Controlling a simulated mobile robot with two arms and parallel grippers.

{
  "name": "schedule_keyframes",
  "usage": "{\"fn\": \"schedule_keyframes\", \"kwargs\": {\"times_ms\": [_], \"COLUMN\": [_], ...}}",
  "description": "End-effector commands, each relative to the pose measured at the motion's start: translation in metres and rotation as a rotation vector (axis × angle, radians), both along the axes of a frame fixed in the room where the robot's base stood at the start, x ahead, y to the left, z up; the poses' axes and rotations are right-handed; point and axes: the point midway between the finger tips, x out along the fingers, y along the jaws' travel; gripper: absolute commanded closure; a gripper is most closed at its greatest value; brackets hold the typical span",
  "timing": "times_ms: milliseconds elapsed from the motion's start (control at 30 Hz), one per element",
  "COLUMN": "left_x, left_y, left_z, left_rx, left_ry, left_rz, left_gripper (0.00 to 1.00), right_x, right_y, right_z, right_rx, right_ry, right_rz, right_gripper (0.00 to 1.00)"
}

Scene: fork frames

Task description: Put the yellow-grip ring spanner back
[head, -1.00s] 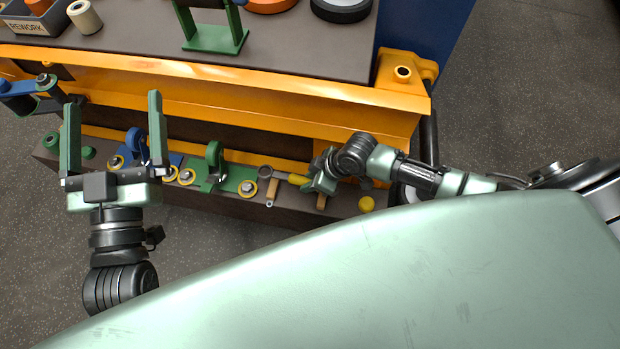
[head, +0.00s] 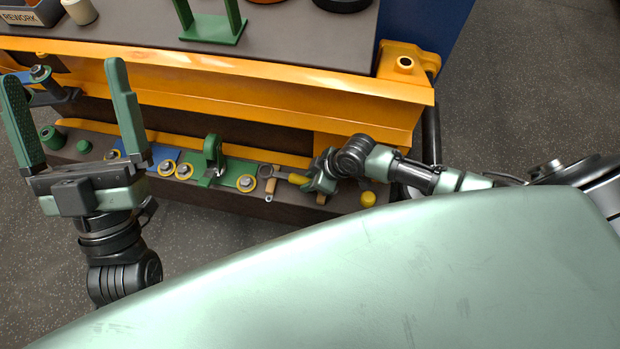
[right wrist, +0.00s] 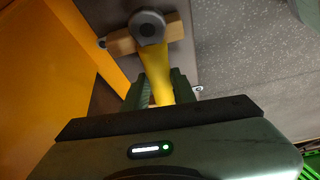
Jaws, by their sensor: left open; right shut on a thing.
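The yellow-grip ring spanner (head: 299,179) is at the right part of the low shelf in the head view, its grey ring end pointing left. My right gripper (head: 315,181) is shut on its yellow grip. In the right wrist view the yellow grip (right wrist: 159,76) runs up from between the green fingers, and the round end overlaps a wooden block (right wrist: 120,43). I cannot tell whether the spanner touches that block. Wooden blocks (head: 271,188) show on the shelf near the spanner. My left gripper (head: 72,115) is open and empty, at the left of the head view.
The low shelf (head: 235,205) holds a green bracket (head: 211,160), several yellow-rimmed discs and a yellow knob (head: 368,199) at the right. An orange beam (head: 250,88) runs above it, below the bench top (head: 300,45). Open floor (head: 530,90) lies right.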

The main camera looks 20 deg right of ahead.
Motion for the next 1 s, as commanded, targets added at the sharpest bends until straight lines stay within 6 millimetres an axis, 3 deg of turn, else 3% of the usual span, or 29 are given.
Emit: {"fn": "schedule_keyframes", "kwargs": {"times_ms": [700, 733, 800, 1000], "left_x": [-0.0052, -0.0058, -0.0061, -0.0061], "left_y": [0.0008, 0.0010, 0.0010, 0.0009], "left_z": [0.0036, 0.0045, 0.0050, 0.0050], "left_rx": [-0.009, -0.011, -0.012, -0.011], "left_ry": [-0.033, -0.036, -0.038, -0.039], "left_rz": [-0.001, -0.002, -0.002, -0.003], "left_gripper": [0.00, 0.00, 0.00, 0.00], "right_x": [0.0005, 0.0006, 0.0005, 0.0003], "right_y": [0.0003, 0.0004, 0.0003, 0.0002], "right_z": [-0.0037, -0.0035, -0.0033, -0.0036], "right_rx": [0.002, 0.001, 0.001, 0.001], "right_ry": [-0.001, -0.002, -0.002, -0.001], "right_rz": [0.000, 0.001, 0.001, 0.000], "right_gripper": [1.00, 0.69, 0.49, 0.49]}}
